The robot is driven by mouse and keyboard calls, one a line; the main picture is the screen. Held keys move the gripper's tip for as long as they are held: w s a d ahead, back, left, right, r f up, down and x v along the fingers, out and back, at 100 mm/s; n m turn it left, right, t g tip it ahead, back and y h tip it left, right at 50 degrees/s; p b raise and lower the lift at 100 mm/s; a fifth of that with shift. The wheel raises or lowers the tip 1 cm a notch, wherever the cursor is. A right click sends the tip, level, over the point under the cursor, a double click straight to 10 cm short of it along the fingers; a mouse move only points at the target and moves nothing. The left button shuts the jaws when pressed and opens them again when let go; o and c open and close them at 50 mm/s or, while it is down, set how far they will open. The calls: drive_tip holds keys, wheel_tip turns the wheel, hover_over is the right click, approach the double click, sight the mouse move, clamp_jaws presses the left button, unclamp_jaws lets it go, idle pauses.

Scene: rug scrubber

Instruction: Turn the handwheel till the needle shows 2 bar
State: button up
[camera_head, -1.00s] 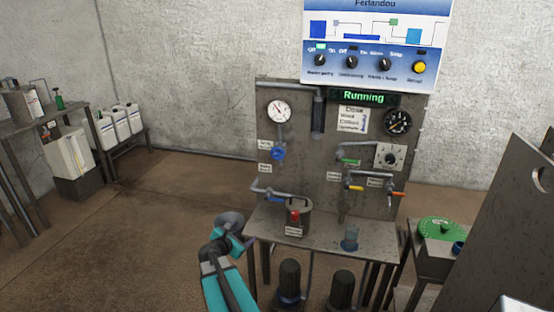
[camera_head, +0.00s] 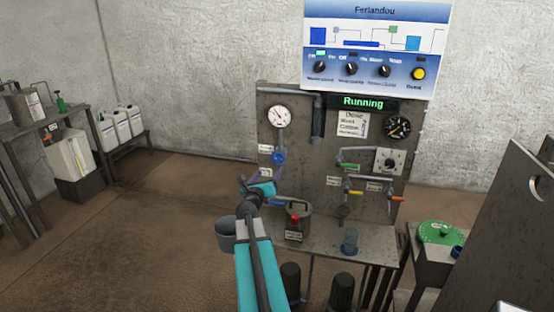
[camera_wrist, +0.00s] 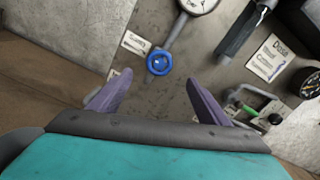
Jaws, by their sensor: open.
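The blue handwheel (camera_head: 278,158) sits on the upright grey panel, on a pipe below a white round gauge (camera_head: 279,116). In the wrist view the handwheel (camera_wrist: 159,62) is ahead of my gripper, a little left of the middle between the fingers. My gripper (camera_head: 262,174) is just below the handwheel in the head view. In the wrist view its two purple fingers (camera_wrist: 157,98) are spread apart and empty, not touching the wheel. The white gauge is cut by the top edge of the wrist view (camera_wrist: 198,3). Its needle is too small to read exactly.
Right of the wheel are a black gauge (camera_head: 397,127), a dial box (camera_head: 388,160) and coloured valve levers (camera_head: 354,192). A small label (camera_wrist: 135,43) is left of the wheel.

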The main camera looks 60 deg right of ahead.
sight(277, 158)
drive_tip(key=shift+d, duration=0.15)
drive_tip(key=shift+p+x, duration=2.35)
drive_tip(key=shift+x, duration=4.4)
